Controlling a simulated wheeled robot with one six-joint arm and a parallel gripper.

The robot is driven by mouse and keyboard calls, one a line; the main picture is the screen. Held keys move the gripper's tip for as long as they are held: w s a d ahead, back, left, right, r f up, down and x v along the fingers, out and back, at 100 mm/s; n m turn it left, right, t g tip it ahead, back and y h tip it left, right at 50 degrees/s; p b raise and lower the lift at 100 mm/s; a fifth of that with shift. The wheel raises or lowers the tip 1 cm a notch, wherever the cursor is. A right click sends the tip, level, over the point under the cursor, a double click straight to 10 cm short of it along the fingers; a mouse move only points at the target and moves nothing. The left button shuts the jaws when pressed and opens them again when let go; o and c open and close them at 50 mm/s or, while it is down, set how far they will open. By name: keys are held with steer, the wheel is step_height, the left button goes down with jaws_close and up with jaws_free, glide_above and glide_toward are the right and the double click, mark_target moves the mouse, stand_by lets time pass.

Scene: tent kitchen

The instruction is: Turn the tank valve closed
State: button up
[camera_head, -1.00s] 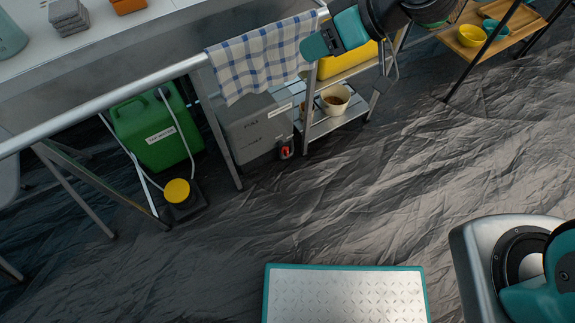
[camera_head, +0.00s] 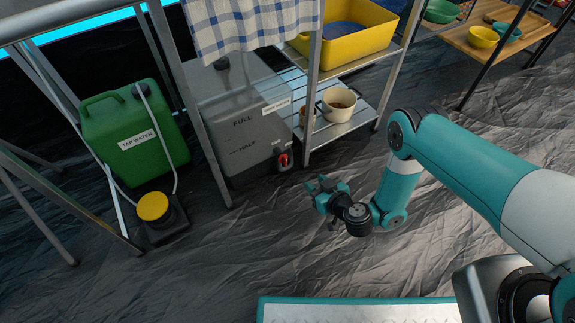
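A grey tank (camera_head: 240,128) with FULL and HALF marks stands on the floor under the counter, beside the metal shelf. Its valve, with a red handle (camera_head: 283,160), sits low on the tank's right front. The handle's exact angle is too small to tell. My gripper (camera_head: 318,185) is low over the floor, right of the valve and a little nearer to me, apart from it. Its teal fingers point toward the valve side and look spread, with nothing between them.
A green container (camera_head: 133,140) labelled TAP WATER and a yellow-capped pump (camera_head: 154,207) stand left of the tank. A metal shelf (camera_head: 345,125) with mugs and a yellow bin (camera_head: 350,36) stands at right. A checked towel (camera_head: 250,22) hangs above. Floor in front is clear.

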steer(key=w+f+b, duration=0.1)
steer(key=b, duration=1.6)
glide_toward(286, 160)
steer(key=x, duration=0.8)
steer(key=shift+f, duration=0.3)
steer(key=shift+w+a, duration=0.25)
steer(key=shift+w, duration=0.25)
jaws_close()
